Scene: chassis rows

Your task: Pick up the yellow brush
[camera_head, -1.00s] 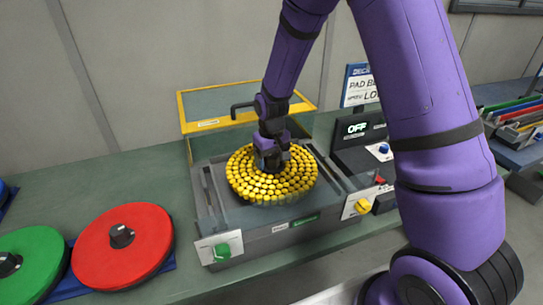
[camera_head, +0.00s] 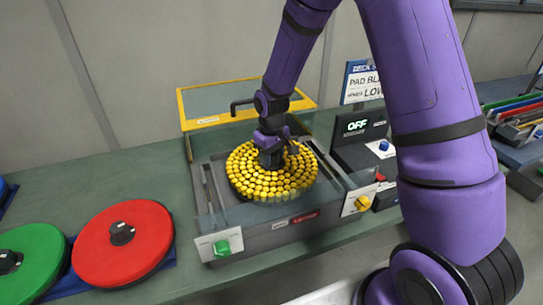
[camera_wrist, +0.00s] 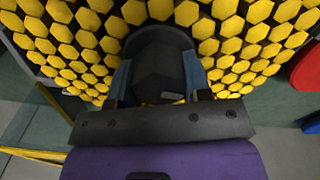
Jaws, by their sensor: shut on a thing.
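The yellow brush (camera_head: 250,184) is a round disc of yellow hexagonal tufts. It sits at the grey machine deck (camera_head: 305,222), mostly level; I cannot tell how much gap is under it. My gripper (camera_head: 270,160) points down at its middle and is shut on its dark central hub (camera_wrist: 160,60). In the wrist view the yellow tufts (camera_wrist: 52,45) surround the hub, and a blue-grey finger lies on each side of it. The hub's lower part is hidden by the gripper.
A clear cover with a yellow frame (camera_head: 180,110) stands open behind the deck. A display reading OFF (camera_head: 357,127) is to the right. A red disc (camera_head: 135,255) and a green disc (camera_head: 35,262) lie at left. Pads (camera_head: 515,115) are racked at far right.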

